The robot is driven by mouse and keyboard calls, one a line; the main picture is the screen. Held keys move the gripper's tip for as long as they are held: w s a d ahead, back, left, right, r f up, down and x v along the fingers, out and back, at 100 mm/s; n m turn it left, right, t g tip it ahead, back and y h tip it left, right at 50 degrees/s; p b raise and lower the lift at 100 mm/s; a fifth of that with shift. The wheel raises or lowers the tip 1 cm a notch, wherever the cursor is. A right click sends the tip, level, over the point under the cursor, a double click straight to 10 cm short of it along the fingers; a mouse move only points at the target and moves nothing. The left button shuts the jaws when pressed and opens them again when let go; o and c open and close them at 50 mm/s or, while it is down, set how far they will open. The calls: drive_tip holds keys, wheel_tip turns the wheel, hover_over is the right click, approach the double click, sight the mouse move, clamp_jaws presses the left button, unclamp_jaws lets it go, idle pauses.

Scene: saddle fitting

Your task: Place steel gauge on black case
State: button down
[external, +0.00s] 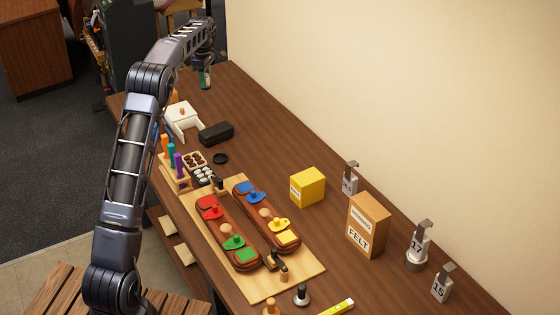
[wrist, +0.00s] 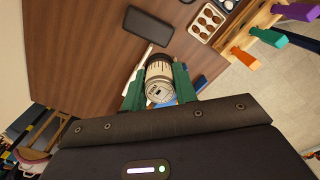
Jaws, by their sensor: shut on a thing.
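The steel gauge (wrist: 159,82) is a silver cylinder with dark scale marks, seen nearly end-on in the wrist view. My gripper (wrist: 160,88) is shut on it, with one green finger on each side. In the external view my gripper (external: 205,78) is above the far end of the bench, and the gauge is too small there to make out. The black case (external: 216,133) lies flat on the bench, nearer the external camera than my gripper. It also shows at the top of the wrist view (wrist: 150,32), apart from the gauge, with nothing on it.
A round black disc (external: 221,158), a compartment tray (external: 194,159) and a rack of coloured handles (external: 175,165) are close by. A wooden board (external: 262,286) carries two saddle-like pieces. Bench right of the case is clear.

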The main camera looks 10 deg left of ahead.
drive_tip(key=shift+w+a, duration=0.3)
drive_tip(key=shift+w, duration=0.05)
drive_tip(key=shift+a+f, duration=0.1)
drive_tip(key=shift+f, duration=0.15)
wheel_tip(320, 180, down, 19)
drive_tip(key=shift+f, duration=0.2)
drive_tip(key=shift+f, duration=0.1)
drive_tip(key=c, duration=1.1)
unclamp_jaws()
